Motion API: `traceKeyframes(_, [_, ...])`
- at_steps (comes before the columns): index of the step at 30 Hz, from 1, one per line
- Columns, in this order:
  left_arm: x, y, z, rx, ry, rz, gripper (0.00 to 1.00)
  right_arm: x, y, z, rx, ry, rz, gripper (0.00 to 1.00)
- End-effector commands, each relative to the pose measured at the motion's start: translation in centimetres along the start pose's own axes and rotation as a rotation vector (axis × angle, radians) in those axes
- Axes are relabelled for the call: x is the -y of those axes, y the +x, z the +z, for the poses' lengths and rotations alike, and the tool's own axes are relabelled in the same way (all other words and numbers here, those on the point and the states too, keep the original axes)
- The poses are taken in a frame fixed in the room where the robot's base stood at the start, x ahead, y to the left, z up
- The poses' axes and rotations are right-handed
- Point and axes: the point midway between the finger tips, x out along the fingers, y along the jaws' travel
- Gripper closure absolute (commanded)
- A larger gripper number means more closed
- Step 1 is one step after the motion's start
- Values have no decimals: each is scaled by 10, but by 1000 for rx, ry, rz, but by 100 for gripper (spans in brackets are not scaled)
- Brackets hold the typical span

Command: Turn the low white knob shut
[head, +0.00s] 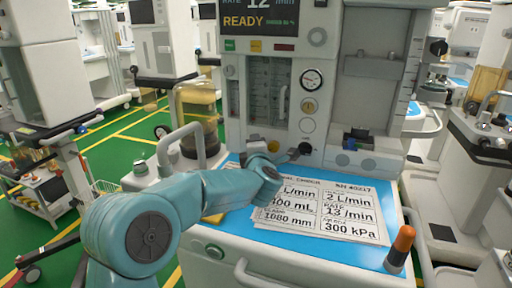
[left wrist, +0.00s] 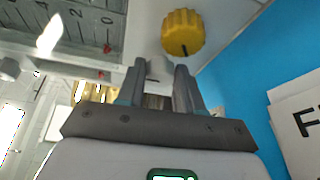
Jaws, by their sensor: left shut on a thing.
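The low white knob (left wrist: 153,70) shows in the left wrist view between my fingertips, with a short dark mark on it. My left gripper (left wrist: 158,85) is shut on it, one finger on each side. A yellow ribbed knob (left wrist: 183,33) with a dark mark sits just beyond the fingers, apart from them. In the head view my left gripper (head: 256,148) is at the lower panel of the cart, below the flow tubes, and its wrist hides the white knob. The yellow knob (head: 273,146) shows just to its right. My right gripper is not in view.
A dark knob (head: 305,148) sits right of the yellow one, with a round gauge (head: 311,79) above. The blue worktop (head: 375,257) bears printed cards (head: 325,212) and an orange-capped object (head: 400,245). A yellowish canister (head: 198,105) stands left, behind a pale handle.

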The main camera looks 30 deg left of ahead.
Motion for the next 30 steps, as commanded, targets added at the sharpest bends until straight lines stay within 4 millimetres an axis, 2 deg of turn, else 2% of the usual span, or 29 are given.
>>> traceKeyframes(1, [-1, 0, -1, -2, 2, 2, 95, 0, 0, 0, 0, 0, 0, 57])
traceKeyframes(2, [-1, 0, -1, -2, 2, 2, 61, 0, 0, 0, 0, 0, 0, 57])
traceKeyframes(4, [-1, 0, -1, -2, 1, 2, 39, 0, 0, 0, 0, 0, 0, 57])
traceKeyframes(13, [0, -1, 0, 0, 0, 0, 39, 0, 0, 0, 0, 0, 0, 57])
traceKeyframes(17, [-1, -12, 0, 2, 0, 1, 39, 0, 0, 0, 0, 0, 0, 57])
traceKeyframes(20, [-1, -33, 0, 3, 1, 1, 39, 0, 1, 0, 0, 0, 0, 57])
traceKeyframes(30, [-2, -122, 1, 3, 0, 2, 39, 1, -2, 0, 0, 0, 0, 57])
